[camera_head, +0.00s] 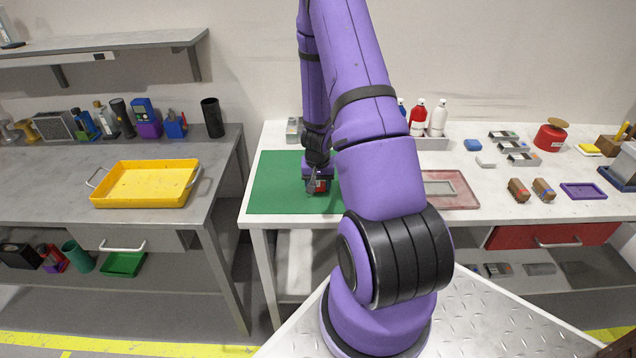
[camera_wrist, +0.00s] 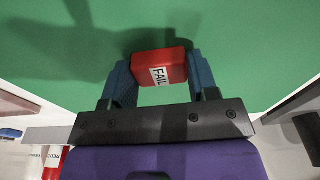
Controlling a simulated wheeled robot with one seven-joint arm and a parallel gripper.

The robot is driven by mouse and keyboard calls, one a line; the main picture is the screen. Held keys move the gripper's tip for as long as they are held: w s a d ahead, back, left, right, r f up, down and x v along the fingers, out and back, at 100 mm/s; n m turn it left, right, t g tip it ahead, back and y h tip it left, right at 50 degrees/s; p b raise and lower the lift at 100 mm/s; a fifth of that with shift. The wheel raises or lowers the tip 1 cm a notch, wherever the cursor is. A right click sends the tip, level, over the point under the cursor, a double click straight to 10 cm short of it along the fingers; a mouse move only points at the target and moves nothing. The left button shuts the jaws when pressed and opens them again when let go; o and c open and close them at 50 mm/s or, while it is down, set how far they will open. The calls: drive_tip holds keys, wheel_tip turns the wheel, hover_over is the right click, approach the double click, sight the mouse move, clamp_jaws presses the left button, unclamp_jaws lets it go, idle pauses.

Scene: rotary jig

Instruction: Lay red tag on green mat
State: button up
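The red tag (camera_wrist: 160,66) is a small red block with a white label reading FAIL. It sits between the two blue fingers of my gripper (camera_wrist: 161,72) in the wrist view, with a finger against each side. In the head view the red tag (camera_head: 317,186) shows just under my gripper (camera_head: 315,180), over the green mat (camera_head: 272,184). The tag is at or very near the mat's surface; I cannot tell whether it touches. My arm hides the mat's right part.
A red-rimmed tray (camera_head: 462,190) lies right of the mat on the white table. Bottles (camera_head: 438,117) stand in a holder behind my arm. A small grey container (camera_head: 292,130) is at the mat's back edge. A yellow tray (camera_head: 145,184) lies on the left bench.

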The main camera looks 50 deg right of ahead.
sight(318, 187)
drive_tip(key=o, duration=0.4)
drive_tip(key=shift+c, duration=0.2)
drive_tip(key=shift+r, duration=0.15)
wheel_tip(318, 187, up, 12)
drive_tip(key=a, duration=0.1)
drive_tip(key=a+r+n+t+y, duration=0.25)
drive_tip(key=a+r+n, duration=0.25)
drive_tip(key=a+r, duration=1.3)
drive_tip(key=s+a+r+n+t, duration=0.1)
drive_tip(key=s+a+r+n, duration=0.1)
drive_tip(key=s+a+r, duration=0.3)
drive_tip(key=s+a+r+n+t+h, duration=0.1)
drive_tip(key=s+a+r+n, duration=0.2)
drive_tip(key=s+a+r, duration=0.2)
drive_tip(key=shift+s+r, duration=1.65)
drive_tip(key=shift+s, duration=1.8)
drive_tip(key=shift+d+h, duration=0.1)
drive_tip(key=shift+h, duration=0.15)
